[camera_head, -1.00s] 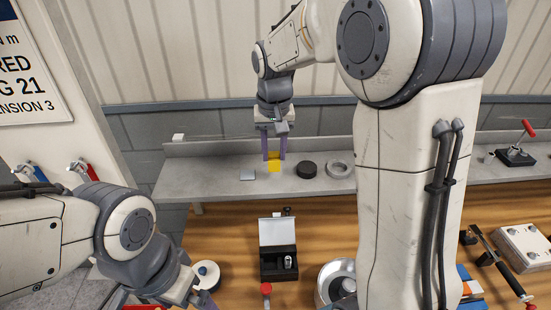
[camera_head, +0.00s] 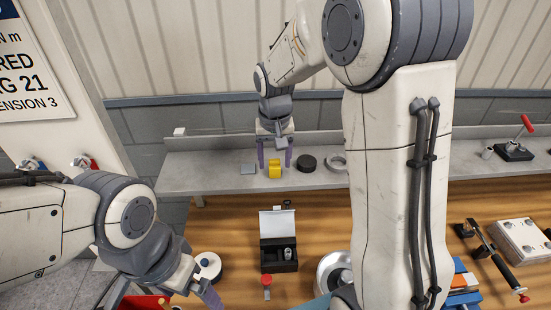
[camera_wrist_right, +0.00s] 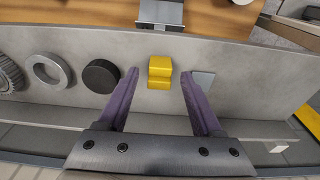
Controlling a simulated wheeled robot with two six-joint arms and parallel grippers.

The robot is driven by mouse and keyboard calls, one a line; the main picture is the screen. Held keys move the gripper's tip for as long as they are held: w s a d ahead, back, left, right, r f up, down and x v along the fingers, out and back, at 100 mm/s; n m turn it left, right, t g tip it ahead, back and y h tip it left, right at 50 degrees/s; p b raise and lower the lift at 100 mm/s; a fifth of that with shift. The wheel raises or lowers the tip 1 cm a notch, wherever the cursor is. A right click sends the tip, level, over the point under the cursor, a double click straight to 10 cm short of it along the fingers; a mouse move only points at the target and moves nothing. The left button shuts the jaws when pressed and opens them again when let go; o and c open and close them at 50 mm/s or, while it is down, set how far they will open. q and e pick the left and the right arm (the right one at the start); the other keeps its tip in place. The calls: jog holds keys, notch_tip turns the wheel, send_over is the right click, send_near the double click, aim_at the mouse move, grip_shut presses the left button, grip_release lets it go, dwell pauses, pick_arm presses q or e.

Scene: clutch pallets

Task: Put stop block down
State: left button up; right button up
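The yellow stop block (camera_head: 275,170) stands on the grey shelf between a grey square plate and a black disc. In the right wrist view the block (camera_wrist_right: 160,72) lies between and just beyond my right fingertips, with clear gaps on both sides. My right gripper (camera_head: 274,164) is open above the shelf, its purple fingers apart and touching nothing that I can see. My left gripper (camera_head: 206,300) is at the lower left over the bench, partly cut off by the frame edge; its finger opening does not show clearly.
The shelf (camera_head: 215,172) also holds the grey plate (camera_head: 248,169), black disc (camera_head: 306,163) and grey ring (camera_head: 337,162). An open black box (camera_head: 278,255) with a white lid stands on the wooden bench. A white round part (camera_head: 207,266) and red-topped item (camera_head: 266,283) are near it.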

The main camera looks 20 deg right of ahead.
jog(key=shift+r, duration=0.3)
notch_tip(320, 180, up, 10)
jog(key=s+b, duration=0.1)
jog(key=b, duration=0.1)
jog(key=s+a+f+n+y, duration=0.1)
jog(key=s+a+f+n, duration=0.2)
jog(key=s+a, duration=0.35)
jog(key=s+a+f+n, duration=0.2)
jog(key=s+a+n, duration=0.1)
jog(key=s+a, duration=0.35)
jog(key=s+a+f+n+g, duration=0.1)
jog(key=s+f+n, duration=0.3)
jog(key=s, duration=0.8)
notch_tip(320, 180, down, 3)
jog(key=shift+s+r+n, duration=0.2)
jog(key=shift+n, duration=0.1)
jog(key=shift+f, duration=0.1)
